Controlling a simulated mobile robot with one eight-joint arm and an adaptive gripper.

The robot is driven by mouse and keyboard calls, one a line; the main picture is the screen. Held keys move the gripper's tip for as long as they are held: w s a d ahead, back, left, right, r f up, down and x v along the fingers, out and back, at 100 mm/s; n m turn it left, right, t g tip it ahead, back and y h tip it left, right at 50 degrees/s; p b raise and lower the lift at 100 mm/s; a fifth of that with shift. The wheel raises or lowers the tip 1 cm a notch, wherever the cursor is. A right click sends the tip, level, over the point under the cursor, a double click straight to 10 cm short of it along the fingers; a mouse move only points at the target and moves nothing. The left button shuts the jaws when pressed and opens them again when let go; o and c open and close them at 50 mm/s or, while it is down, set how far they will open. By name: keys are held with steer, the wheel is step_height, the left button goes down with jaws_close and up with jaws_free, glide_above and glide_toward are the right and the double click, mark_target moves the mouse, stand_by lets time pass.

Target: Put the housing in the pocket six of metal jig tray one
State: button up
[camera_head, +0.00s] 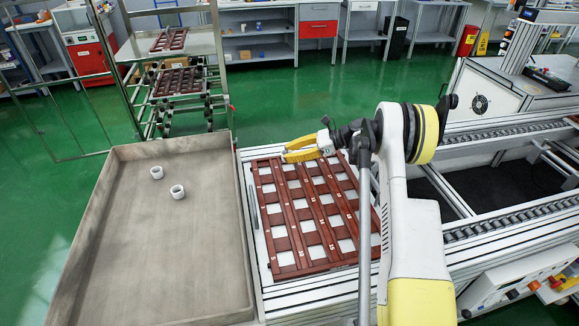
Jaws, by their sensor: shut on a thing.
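The jig tray (333,262) is a reddish-brown frame with rows of pale square pockets. It lies on the conveyor bench at the middle of the head view. Its small pocket numbers are too fine to read surely, so I cannot pick out pocket six. My gripper (286,153), with yellow fingers, is over the far edge of this tray. It is shut on a housing, which is mostly hidden by the fingers. Two other housings, short white rings, lie in the grey bin on the left: one farther back (156,172) and one nearer (177,191).
The grey bin (112,235) has raised walls and is mostly bare. A wheeled rack (185,116) behind holds more brown trays. Roller conveyor rails (510,217) run on the right, beyond my arm. Green floor and workbenches lie at the back.

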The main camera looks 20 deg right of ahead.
mark_target(281, 164)
step_height(281, 164, down, 4)
steer(key=shift+f+b, duration=0.1)
steer(key=shift+b, duration=1.05)
steer(key=shift+c, duration=0.7)
steer(key=o, duration=0.9)
steer(key=shift+o, duration=0.2)
